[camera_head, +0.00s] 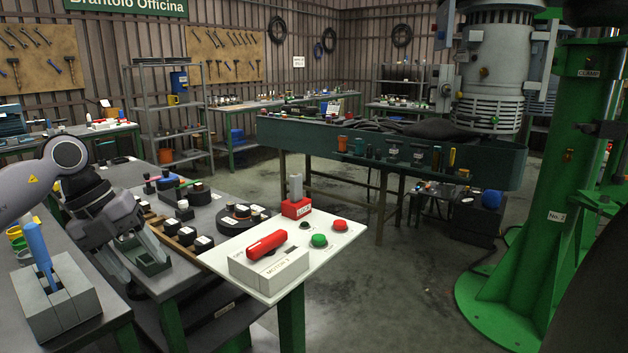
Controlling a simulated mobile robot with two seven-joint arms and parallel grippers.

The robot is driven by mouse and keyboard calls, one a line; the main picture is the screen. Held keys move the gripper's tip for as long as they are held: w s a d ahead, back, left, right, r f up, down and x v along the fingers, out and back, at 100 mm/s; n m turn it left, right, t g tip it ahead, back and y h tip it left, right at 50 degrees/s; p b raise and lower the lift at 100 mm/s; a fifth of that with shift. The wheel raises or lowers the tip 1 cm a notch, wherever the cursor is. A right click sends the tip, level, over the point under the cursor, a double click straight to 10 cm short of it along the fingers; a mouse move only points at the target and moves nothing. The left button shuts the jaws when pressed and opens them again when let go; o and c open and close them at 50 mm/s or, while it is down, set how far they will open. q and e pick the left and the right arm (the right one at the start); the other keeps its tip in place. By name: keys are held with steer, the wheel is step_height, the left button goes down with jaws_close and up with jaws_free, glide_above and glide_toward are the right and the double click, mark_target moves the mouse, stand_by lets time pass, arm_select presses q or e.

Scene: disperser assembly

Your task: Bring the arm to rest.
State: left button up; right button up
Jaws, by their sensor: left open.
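My left arm comes in from the left, and its grey gripper (146,269) points down over the workbench (130,172). Its two fingers are spread apart with nothing held between them. A small dark green open box (152,263) shows between and behind the fingers; whether they touch it I cannot tell. My right gripper does not show.
Left of the gripper, a grey block (62,300) holds a blue-handled tool (38,245). To the right is a white control panel (335,240) with a red switch and buttons. Dark round parts (243,215) lie behind it. A green column (565,200) stands right.

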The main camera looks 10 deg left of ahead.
arm_select(q)
steer(key=s+d+f+n+t+h, duration=0.1)
steer(key=d+f+n+t+h, duration=0.45)
steer(key=d, duration=0.75)
steer(key=s+d+f+t+h, duration=0.2)
steer(key=d+f+h, duration=0.2)
steer(key=d+h, duration=0.75)
steer(key=s+a+f+n+t+y, duration=0.2)
steer(key=f+n+t+y, duration=0.2)
steer(key=f+n+y, duration=0.35)
steer(key=s+a+f+n+t+y, duration=0.1)
steer(key=a+f+n+t+y, duration=0.15)
steer(key=f+n+y, duration=0.55)
steer(key=s+a+f+n+g+y, duration=0.3)
steer(key=s+f+n+g, duration=0.2)
steer(key=s+f, duration=0.5)
steer(key=s+n, duration=0.1)
steer(key=s, duration=0.2)
steer(key=shift+s+a+f, duration=0.15)
steer(key=shift+f, duration=0.25)
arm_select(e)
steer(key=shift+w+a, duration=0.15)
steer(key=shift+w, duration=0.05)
